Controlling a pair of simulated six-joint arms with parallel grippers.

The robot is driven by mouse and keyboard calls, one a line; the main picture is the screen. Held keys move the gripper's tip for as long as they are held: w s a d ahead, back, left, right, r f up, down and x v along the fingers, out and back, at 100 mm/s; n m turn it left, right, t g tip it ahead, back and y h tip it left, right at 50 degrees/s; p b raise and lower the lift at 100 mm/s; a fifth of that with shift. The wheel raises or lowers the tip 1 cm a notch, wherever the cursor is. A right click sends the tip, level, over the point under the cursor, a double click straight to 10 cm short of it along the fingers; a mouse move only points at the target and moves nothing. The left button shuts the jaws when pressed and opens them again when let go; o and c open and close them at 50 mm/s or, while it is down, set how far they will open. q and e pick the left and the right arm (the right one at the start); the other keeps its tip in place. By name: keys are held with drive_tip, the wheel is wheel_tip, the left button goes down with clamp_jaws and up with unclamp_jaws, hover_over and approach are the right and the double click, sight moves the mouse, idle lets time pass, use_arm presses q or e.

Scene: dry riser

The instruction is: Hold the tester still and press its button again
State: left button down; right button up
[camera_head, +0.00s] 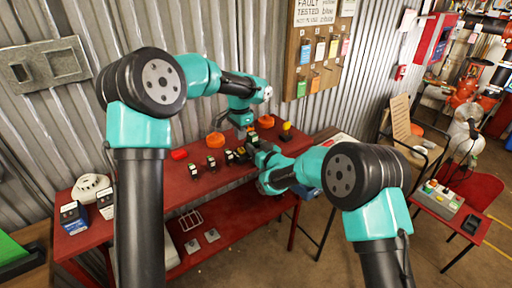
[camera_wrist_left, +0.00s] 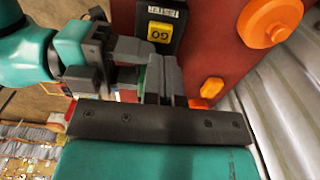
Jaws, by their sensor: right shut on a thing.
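My right gripper (camera_head: 258,157) comes in low over the red table from the right. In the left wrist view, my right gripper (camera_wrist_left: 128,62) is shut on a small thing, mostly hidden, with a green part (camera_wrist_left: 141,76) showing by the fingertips. My left gripper (camera_head: 246,130) reaches down from above, close to the right one. In the left wrist view, my left gripper's (camera_wrist_left: 163,73) fingers are together beside the green part; contact is unclear. A black box with a yellow GO button (camera_wrist_left: 160,31) lies just beyond.
The red table (camera_head: 150,212) holds several small black units and an orange round part (camera_head: 215,139). A larger orange knob-like part (camera_wrist_left: 270,20) and a small orange block (camera_wrist_left: 212,87) are near the grippers. A white detector (camera_head: 90,187) stands at the left end. Corrugated wall rises behind.

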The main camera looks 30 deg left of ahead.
sight(240, 149)
idle(0.8)
use_arm(q)
drive_tip(key=shift+d+r+n+t+h, duration=0.15)
drive_tip(key=shift+n+t+h, duration=0.2)
drive_tip(key=shift+n+t, duration=0.2)
drive_tip(key=shift+d+r+n+t+h, duration=0.15)
drive_tip(key=shift+n+t+h, duration=0.2)
drive_tip(key=shift+n+t, duration=0.15)
drive_tip(key=n+t, duration=0.1)
drive_tip(key=r+n+t+h, duration=0.1)
drive_tip(key=n, duration=0.1)
drive_tip(key=shift+w+d+r, duration=0.1)
drive_tip(key=shift+d, duration=0.05)
drive_tip(key=r+n+t, duration=0.1)
drive_tip(key=n, duration=0.1)
drive_tip(key=a+r+n+t, duration=0.1)
drive_tip(key=n+t, duration=0.1)
drive_tip(key=r+n+t, duration=0.1)
drive_tip(key=n, duration=0.1)
drive_tip(key=shift+a+r+t, duration=0.25)
drive_tip(key=shift+r+t, duration=0.1)
drive_tip(key=shift+f, duration=4.4)
